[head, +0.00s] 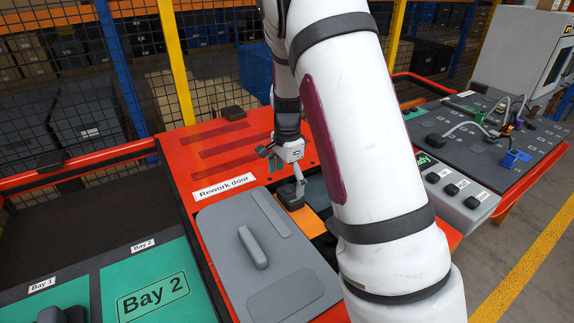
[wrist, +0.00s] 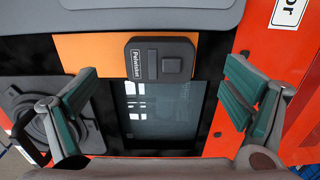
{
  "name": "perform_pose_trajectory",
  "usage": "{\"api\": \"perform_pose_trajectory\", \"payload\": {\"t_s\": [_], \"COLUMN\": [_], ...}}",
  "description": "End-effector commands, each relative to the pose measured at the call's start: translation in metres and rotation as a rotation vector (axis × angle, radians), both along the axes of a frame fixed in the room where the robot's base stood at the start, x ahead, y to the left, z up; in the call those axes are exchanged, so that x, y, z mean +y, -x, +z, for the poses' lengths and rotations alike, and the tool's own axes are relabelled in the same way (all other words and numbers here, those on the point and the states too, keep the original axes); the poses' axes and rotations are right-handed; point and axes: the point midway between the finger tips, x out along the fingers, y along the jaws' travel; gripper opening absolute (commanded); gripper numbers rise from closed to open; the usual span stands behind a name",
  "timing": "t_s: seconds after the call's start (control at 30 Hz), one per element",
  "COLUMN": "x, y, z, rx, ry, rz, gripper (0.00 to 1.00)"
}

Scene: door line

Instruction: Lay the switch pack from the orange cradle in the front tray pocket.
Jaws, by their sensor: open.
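The switch pack (head: 288,198) is a dark grey box with a raised square and a white label, resting on the orange cradle (head: 313,221). In the wrist view the pack (wrist: 149,62) lies at the upper middle, on the edge of the orange cradle (wrist: 88,52). My gripper (head: 286,172) is just above the pack in the head view. In the wrist view my gripper (wrist: 160,95) is open and empty, its green-padded fingers spread wide to the left and right of the pack, apart from it. I cannot make out which place is the front tray pocket.
A grey sliding lid (head: 262,262) with a handle lies in front of the cradle. A dark glassy panel (wrist: 155,112) sits beside the cradle. Green bay mats (head: 160,285) are at the left. A grey board with cables (head: 500,140) and a button box (head: 458,192) are at the right.

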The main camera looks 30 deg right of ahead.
Motion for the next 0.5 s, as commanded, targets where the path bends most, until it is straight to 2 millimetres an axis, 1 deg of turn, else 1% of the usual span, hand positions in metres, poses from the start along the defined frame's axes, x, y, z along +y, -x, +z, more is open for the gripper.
{"api": "perform_pose_trajectory", "payload": {"t_s": [0.03, 0.2, 0.33, 0.5], "x": [0.000, 0.000, 0.000, 0.000], "y": [0.001, 0.001, 0.000, 0.000], "z": [-0.010, -0.036, -0.049, -0.056], "rx": [0.004, 0.003, 0.001, 0.000], "ry": [-0.001, 0.000, 0.000, 0.000], "rz": [-0.001, 0.000, 0.000, 0.001], "gripper": [0.94, 0.94, 0.94, 0.94]}}
